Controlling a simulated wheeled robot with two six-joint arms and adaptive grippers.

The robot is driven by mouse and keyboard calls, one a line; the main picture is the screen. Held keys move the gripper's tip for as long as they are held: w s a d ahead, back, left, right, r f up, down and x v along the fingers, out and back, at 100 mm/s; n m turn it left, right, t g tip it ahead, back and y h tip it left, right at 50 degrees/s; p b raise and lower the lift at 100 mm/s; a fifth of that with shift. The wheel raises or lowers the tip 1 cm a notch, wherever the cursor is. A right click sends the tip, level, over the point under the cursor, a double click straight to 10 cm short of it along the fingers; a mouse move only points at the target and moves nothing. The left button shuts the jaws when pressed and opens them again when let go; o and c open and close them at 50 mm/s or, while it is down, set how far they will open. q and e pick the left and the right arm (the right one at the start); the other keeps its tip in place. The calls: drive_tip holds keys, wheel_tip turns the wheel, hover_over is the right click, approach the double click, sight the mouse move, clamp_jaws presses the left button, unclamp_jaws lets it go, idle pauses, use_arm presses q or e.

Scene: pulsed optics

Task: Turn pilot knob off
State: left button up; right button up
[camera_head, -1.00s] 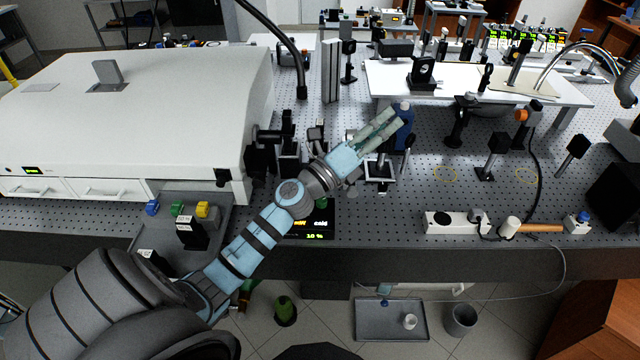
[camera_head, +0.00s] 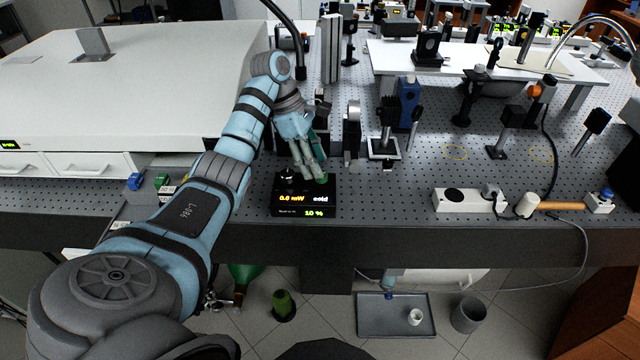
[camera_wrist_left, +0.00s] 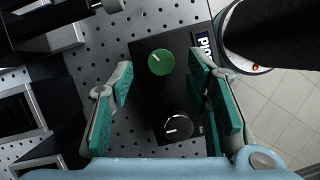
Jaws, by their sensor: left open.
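A black control box (camera_head: 276,205) with a lit display stands near the front edge of the optical table. The display reads "0.0 mW", "cold" and "10 %". On its top are a green knob (camera_wrist_left: 161,62) and a black knob (camera_wrist_left: 179,127), each with a white pointer line. My left gripper (camera_head: 313,174) is over the box, fingers pointing down. In the left wrist view its open fingers (camera_wrist_left: 161,76) are on either side of the green knob; contact is not visible. My right gripper is out of view.
A large white housing (camera_head: 120,95) stands at the left. Post-mounted optics, including a blue device (camera_head: 407,100), are behind and right of the box. A white power strip (camera_head: 462,202) lies right on the table. A tray (camera_head: 398,325) is on the floor.

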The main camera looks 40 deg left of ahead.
use_arm(q)
drive_tip(key=shift+p+x, duration=0.45)
drive_tip(key=shift+x, duration=0.5)
drive_tip(key=shift+d+f, duration=0.2)
drive_tip(key=shift+f, duration=0.25)
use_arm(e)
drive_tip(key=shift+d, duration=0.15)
use_arm(q)
clamp_jaws()
